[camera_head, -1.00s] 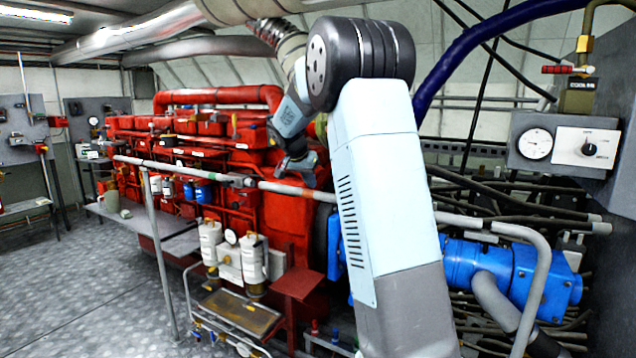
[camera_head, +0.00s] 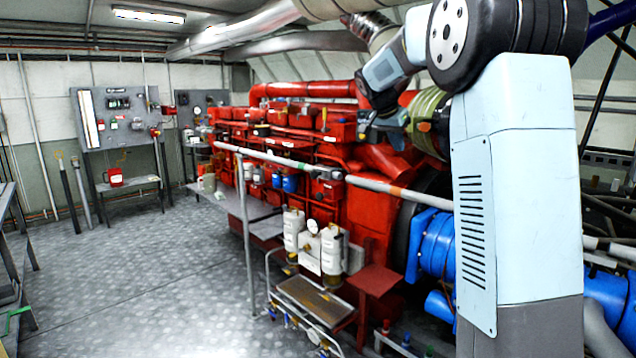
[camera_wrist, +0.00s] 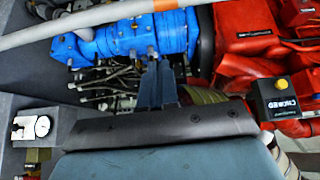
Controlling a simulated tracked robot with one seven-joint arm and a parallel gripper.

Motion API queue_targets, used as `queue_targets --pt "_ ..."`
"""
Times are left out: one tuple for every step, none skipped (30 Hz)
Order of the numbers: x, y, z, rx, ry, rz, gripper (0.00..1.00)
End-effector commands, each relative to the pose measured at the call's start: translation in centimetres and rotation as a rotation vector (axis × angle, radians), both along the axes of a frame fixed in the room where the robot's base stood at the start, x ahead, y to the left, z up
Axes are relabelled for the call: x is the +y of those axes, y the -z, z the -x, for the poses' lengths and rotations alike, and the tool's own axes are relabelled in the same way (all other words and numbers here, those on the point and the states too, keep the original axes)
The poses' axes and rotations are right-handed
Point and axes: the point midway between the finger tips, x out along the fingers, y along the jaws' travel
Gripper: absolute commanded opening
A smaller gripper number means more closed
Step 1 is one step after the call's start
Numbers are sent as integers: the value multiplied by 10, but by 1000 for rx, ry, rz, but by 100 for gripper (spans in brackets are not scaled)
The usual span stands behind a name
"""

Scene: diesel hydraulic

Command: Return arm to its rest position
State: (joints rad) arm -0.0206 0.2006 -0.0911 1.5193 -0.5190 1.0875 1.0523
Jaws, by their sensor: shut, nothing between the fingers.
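My arm (camera_head: 515,190) stands raised at the right of the head view, its pale blue upper link upright and its forearm (camera_head: 395,65) bent over to the left. My gripper (camera_head: 383,128) hangs at the forearm's end, in front of the red engine (camera_head: 330,150), small and dark in that view. In the wrist view the two fingers of my gripper (camera_wrist: 158,84) lie together, shut and empty. They point towards the blue housing (camera_wrist: 135,38) and the dark pipes beside it, with no contact visible.
A grey handrail (camera_head: 300,167) runs along the engine. White canisters (camera_head: 333,250) and a tray (camera_head: 312,302) stand before it. The wrist view shows a gauge panel (camera_wrist: 30,128) and a small black box with a yellow knob (camera_wrist: 283,98). Open floor (camera_head: 130,280) lies left.

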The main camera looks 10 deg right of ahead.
Motion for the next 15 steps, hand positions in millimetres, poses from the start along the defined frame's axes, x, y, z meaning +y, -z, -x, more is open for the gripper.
queue_targets --pt "1 -2 6 2 -9 -4 0" --pt "3 -3 11 6 -19 -6 0" --pt "5 -5 19 9 -35 -10 0" --pt "7 -5 26 15 -50 -15 0" --pt "9 -7 34 19 -67 -22 0" --pt "13 -8 46 26 -94 -27 0" --pt "16 -8 56 32 -115 -33 0" --pt "19 -9 66 37 -136 -39 0" --pt "23 -9 79 45 -164 -45 0" --pt "26 -9 88 50 -187 -51 0" --pt "29 -9 98 57 -209 -55 0" --pt "33 -8 111 62 -238 -62 0" --pt "36 -8 121 66 -260 -65 0" --pt "39 -7 131 69 -282 -69 0" --pt "43 -6 144 74 -311 -75 0"
